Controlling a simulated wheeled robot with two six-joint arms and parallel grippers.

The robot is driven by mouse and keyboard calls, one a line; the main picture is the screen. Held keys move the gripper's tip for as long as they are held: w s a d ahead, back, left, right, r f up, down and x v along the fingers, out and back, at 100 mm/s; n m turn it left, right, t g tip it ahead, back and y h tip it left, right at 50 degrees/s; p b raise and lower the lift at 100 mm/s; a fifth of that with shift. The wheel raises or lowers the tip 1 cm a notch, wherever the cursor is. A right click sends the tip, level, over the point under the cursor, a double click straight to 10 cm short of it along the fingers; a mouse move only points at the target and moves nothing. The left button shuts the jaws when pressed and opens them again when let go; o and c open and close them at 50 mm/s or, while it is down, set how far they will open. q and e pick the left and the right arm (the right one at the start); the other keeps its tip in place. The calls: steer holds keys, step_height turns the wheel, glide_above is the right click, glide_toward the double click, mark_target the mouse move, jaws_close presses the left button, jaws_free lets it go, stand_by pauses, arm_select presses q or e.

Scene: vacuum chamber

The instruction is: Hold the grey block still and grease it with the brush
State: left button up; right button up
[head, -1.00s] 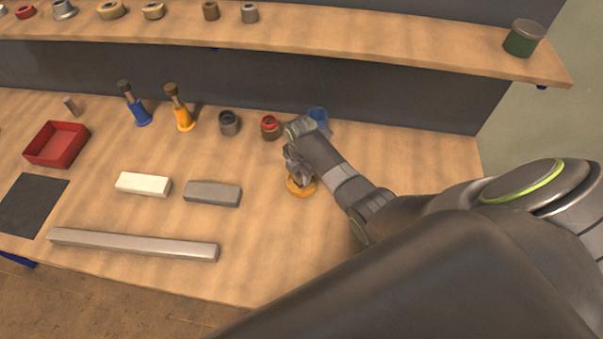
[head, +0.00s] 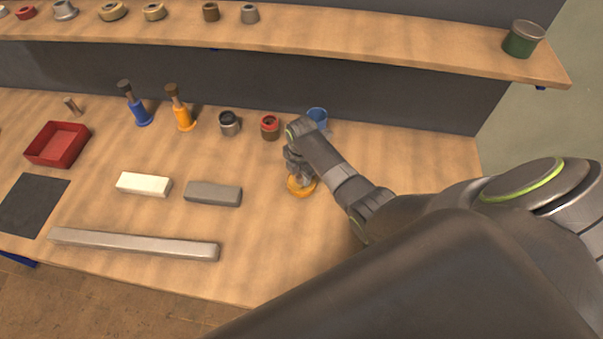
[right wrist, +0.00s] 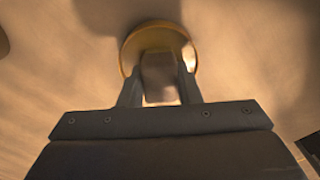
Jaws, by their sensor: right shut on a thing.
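The grey block (head: 213,194) lies flat on the bench in the head view, left of my right gripper and apart from it. My right gripper (head: 299,178) points down and is shut on a narrow upright part of a round orange-yellow piece (head: 301,191). In the right wrist view, the yellow disc (right wrist: 146,38) shows beyond the fingers, with a brownish-grey part (right wrist: 158,75) between them. I cannot tell whether this is the brush. Two upright brown-topped things, one blue (head: 142,116) and one orange (head: 183,119), stand at the back. My left gripper is not in view.
A white block (head: 144,184) lies left of the grey one, and a long metal bar (head: 135,244) in front. A dark pot (head: 229,125), red-topped pot (head: 269,128) and blue cup (head: 317,116) stand behind. A red tray (head: 57,144) and dark mat (head: 32,205) are left.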

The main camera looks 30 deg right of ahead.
step_height(320, 180, up, 2)
steer(key=shift+r+p, duration=0.25)
steer(key=shift+p, duration=0.85)
steer(key=shift+r+p, duration=0.85)
steer(key=shift+r, duration=1.35)
